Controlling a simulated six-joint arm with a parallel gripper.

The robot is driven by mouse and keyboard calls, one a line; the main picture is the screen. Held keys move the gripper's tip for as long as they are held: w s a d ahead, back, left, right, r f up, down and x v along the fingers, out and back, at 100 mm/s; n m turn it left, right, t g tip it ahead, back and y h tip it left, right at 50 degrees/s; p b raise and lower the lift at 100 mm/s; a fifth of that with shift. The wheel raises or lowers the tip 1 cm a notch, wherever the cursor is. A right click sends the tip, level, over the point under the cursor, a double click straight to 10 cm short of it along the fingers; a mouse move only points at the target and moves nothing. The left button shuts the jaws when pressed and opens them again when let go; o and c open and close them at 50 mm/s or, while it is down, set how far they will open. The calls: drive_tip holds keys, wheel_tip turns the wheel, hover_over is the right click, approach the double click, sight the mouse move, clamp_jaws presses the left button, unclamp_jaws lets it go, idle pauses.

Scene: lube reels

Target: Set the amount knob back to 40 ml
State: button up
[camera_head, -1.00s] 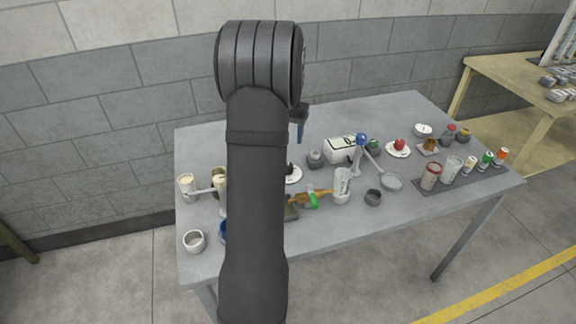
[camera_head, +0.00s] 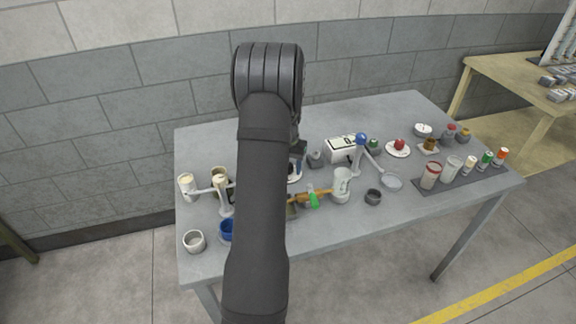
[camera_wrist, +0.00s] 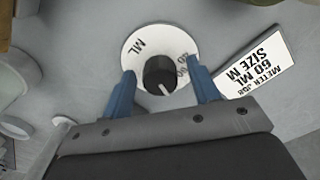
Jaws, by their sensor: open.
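The amount knob (camera_wrist: 160,74) is a black round knob with a white pointer line, on a white dial disc (camera_wrist: 138,50) marked ML with small numbers. In the wrist view the pointer line runs toward the lower right. Some of the dial's scale is hidden by the knob and a finger. My gripper (camera_wrist: 164,80) is open, with one blue finger on each side of the knob and visible gaps between. In the head view the dial (camera_head: 295,178) is mostly hidden behind my arm, with my gripper (camera_head: 296,166) right above it.
A white card (camera_wrist: 262,66) reading "METER JOB 60 ML SIZE M" lies right of the dial in the wrist view.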

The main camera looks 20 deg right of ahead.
drive_tip(key=c, duration=1)
drive_tip(key=shift+o, duration=0.2)
drive_tip(key=shift+n, duration=0.3)
drive_tip(key=n, duration=0.3)
drive_tip(key=shift+n, duration=0.4)
drive_tip(key=n, duration=0.3)
drive_tip(key=shift+n, duration=0.3)
drive_tip(key=n, duration=0.4)
drive_tip(key=shift+n, duration=2)
